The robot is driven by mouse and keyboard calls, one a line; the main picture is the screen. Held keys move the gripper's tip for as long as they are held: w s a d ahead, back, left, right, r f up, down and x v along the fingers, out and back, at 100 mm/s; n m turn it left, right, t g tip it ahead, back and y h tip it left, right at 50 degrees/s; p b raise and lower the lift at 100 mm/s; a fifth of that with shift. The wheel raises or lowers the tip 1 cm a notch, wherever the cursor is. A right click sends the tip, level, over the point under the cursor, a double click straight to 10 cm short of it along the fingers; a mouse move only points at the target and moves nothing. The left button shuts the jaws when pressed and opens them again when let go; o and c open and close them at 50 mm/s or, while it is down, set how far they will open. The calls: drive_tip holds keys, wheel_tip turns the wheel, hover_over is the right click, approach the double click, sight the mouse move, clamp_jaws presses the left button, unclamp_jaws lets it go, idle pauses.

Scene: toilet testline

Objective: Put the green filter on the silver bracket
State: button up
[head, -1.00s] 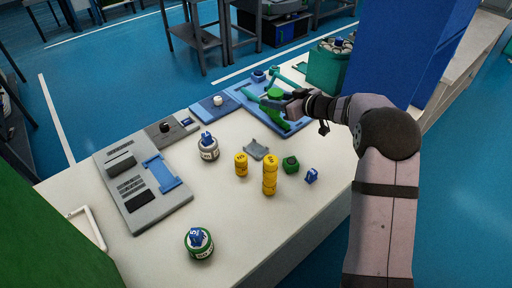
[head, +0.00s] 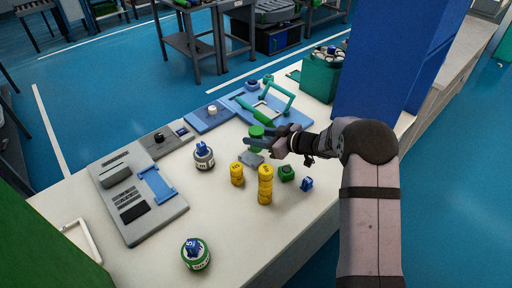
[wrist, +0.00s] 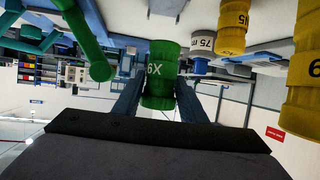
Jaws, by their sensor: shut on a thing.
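My gripper (head: 262,142) is shut on the green filter (head: 257,131), an upright green cylinder. In the wrist view the filter (wrist: 160,72) sits between the two fingers, with the marking "6X" on its side. The silver bracket (head: 250,159) is a small grey piece on the white table, just below and in front of the filter in the head view. The filter and fingers hide part of the bracket. I cannot tell whether the filter touches it.
Yellow cylinders (head: 265,185), one group stacked, stand in front of the bracket. A grey container (head: 204,157) stands left. A blue fixture with green handles (head: 284,96) lies behind.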

sight(261, 150)
drive_tip(key=shift+f+p, duration=0.35)
drive_tip(key=shift+f, duration=2.05)
drive_tip(key=shift+f, duration=0.1)
drive_tip(key=shift+f+b, duration=0.3)
drive_tip(key=shift+f, duration=0.15)
drive_tip(key=o, duration=1.1)
drive_tip(key=shift+r, duration=0.3)
drive_tip(key=b+v, duration=0.1)
drive_tip(key=v, duration=1.1)
drive_tip(key=shift+r, duration=0.15)
